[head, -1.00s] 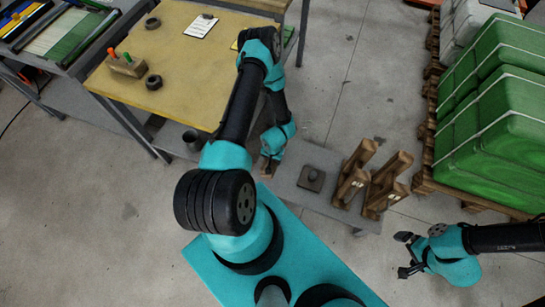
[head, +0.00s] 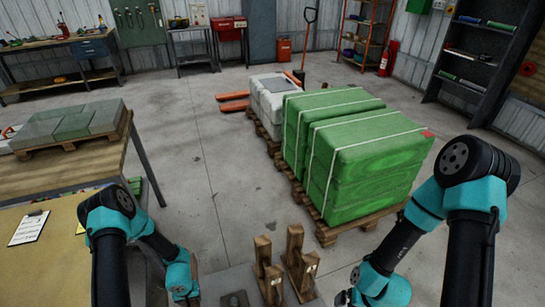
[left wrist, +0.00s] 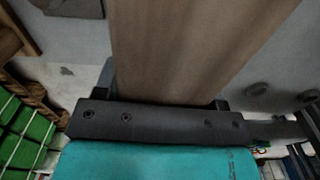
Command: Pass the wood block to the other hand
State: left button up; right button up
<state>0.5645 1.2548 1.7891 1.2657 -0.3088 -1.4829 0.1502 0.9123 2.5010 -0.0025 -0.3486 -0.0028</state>
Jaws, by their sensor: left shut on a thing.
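The wood block (left wrist: 195,45) fills the upper middle of the left wrist view as a broad brown piece. My left gripper (left wrist: 165,108) is shut on it. In the head view, the left gripper (head: 186,298) is low, near the bottom edge, and its tips are cut off or hidden there. The block cannot be made out clearly in that view. My right gripper (head: 346,288) is at the bottom, right of the wooden stands, partly cut off. Its dark fingers look apart, with nothing seen between them.
Wooden stands (head: 300,262) rise from a low grey bench (head: 215,283) between my grippers. A dark square piece (head: 235,299) lies on the bench. A yellow-topped table (head: 60,255) with a clipboard (head: 30,228) is at left. Green sacks (head: 355,160) stand on a pallet behind.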

pick_arm(q)
jog(key=w+d+r+m, duration=0.2)
jog(key=w+d+r, duration=0.65)
jog(key=w, duration=0.25)
jog(key=w+d+r+m, duration=0.1)
jog(key=w+d+r, duration=0.6)
jog(key=w+r, duration=0.3)
jog(key=shift+m, duration=0.6)
jog(key=d+r, duration=0.1)
jog(key=d, duration=0.3)
jog(key=d+r, duration=0.1)
jog(key=d, duration=0.4)
jog(key=d+r, duration=0.1)
jog(key=d, duration=0.3)
jog(key=shift+d+r, duration=0.15)
jog(key=shift+d, duration=0.25)
jog(key=shift+s+d, duration=0.2)
jog(key=shift+d, duration=0.1)
jog(key=w+d+r+m, duration=0.1)
jog(key=d+r+m, duration=0.1)
jog(key=d+r, duration=0.9)
notch_tip(320, 180, up, 3)
jog(key=shift+w+d+r, duration=0.2)
jog(key=shift+d, duration=0.05)
pick_arm(e)
jog(key=shift+w, duration=0.1)
jog(key=shift+c, duration=0.6)
